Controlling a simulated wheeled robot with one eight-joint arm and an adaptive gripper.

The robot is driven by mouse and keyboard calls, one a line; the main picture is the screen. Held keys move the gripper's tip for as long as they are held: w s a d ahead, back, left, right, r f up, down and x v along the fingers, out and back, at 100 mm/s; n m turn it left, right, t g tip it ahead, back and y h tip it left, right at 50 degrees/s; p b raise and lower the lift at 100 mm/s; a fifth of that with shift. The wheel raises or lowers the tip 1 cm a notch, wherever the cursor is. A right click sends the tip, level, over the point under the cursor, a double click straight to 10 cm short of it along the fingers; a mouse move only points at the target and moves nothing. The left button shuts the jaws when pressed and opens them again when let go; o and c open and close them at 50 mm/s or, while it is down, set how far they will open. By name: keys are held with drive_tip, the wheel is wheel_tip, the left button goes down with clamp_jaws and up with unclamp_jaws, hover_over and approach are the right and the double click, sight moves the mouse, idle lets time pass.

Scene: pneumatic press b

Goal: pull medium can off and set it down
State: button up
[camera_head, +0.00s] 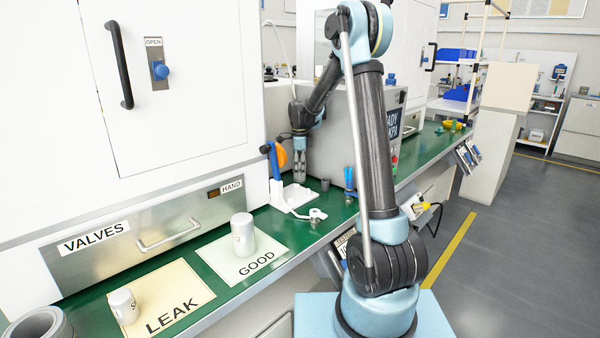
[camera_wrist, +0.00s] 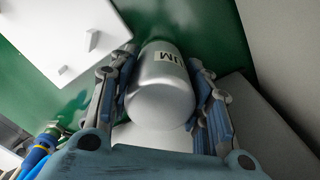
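A silver can (camera_wrist: 160,90) with a label ending in "UM" lies between the two fingers of my gripper (camera_wrist: 161,72) in the wrist view. The fingertips sit close against both its sides, and the gripper looks shut on it. In the head view my gripper (camera_head: 299,172) points down over the green bench, behind the white hand press. The can is hard to make out there. What lies under the can's far end is hidden.
A larger can (camera_head: 243,234) stands on the GOOD mat (camera_head: 275,245). A small can (camera_head: 123,306) stands on the LEAK mat (camera_head: 190,290). The white press (camera_head: 283,205) with a blue lever and a grey cylinder (camera_head: 325,185) are near my gripper. A grey machine (camera_head: 340,115) stands behind.

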drive_tip(key=o, duration=0.6)
drive_tip(key=c, duration=0.8)
drive_tip(key=shift+c, duration=0.2)
drive_tip(key=shift+r, duration=2)
drive_tip(key=shift+r, duration=1.85)
